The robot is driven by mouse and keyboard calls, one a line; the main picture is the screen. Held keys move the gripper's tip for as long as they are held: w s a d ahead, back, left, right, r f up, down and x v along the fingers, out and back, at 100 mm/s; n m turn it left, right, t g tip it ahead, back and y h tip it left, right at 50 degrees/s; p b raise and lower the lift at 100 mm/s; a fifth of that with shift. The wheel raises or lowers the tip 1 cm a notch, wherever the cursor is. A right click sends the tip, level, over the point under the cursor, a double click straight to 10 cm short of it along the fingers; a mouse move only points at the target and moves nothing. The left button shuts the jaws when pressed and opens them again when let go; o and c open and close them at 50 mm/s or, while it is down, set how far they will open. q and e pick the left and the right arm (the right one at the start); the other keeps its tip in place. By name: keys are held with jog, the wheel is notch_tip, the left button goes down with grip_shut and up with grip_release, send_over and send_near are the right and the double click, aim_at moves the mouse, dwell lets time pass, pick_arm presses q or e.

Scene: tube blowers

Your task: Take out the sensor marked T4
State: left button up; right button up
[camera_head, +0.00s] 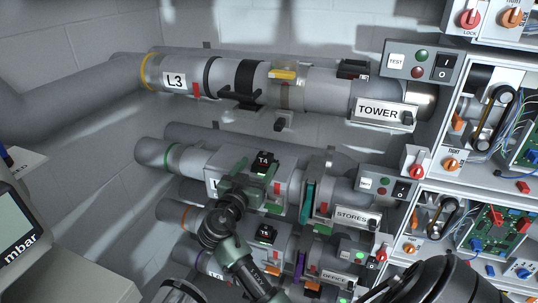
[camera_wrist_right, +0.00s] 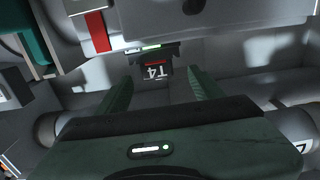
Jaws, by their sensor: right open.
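A black sensor marked T4 (camera_head: 263,162) sits on top of the middle grey tube, the one with the STORES plate (camera_head: 356,216). A second black sensor marked T4 (camera_head: 266,233) sits on the lower tube with the OFFICE plate (camera_head: 335,276). My right gripper (camera_head: 243,184) is just in front of and below the upper T4 sensor. In the right wrist view, a T4 sensor (camera_wrist_right: 157,72) shows upside down beyond and between the two green fingers of the open, empty gripper (camera_wrist_right: 160,82). I cannot tell whether they touch it. My left gripper is not in view.
The upper tube with the TOWER plate (camera_head: 378,111) runs above. Switch boxes (camera_head: 417,63) and open cabinets with wires and boards (camera_head: 492,225) stand at the right. A meter marked mbar (camera_head: 25,235) is at the left. Space between the tubes is narrow.

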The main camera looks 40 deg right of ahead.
aim_at(263, 158)
jog(key=shift+w+d+r+p, duration=0.2)
jog(key=shift+d+r+p, duration=0.2)
jog(key=shift+d+p, duration=0.2)
jog(key=shift+w+d+r+p, duration=0.2)
jog(key=shift+d+r+p, duration=0.2)
jog(key=shift+p, duration=0.2)
jog(key=d, duration=0.1)
jog(key=w+d+p, duration=0.1)
jog(key=d+f, duration=0.1)
jog(key=shift+w+d+p, duration=0.2)
jog(key=shift+w+p, duration=0.05)
jog(key=shift+p, duration=0.05)
jog(key=shift+d, duration=0.1)
jog(key=c, duration=1.4)
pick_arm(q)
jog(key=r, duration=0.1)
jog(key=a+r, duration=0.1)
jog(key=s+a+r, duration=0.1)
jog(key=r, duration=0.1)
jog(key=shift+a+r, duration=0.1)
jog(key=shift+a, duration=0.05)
pick_arm(e)
grip_shut()
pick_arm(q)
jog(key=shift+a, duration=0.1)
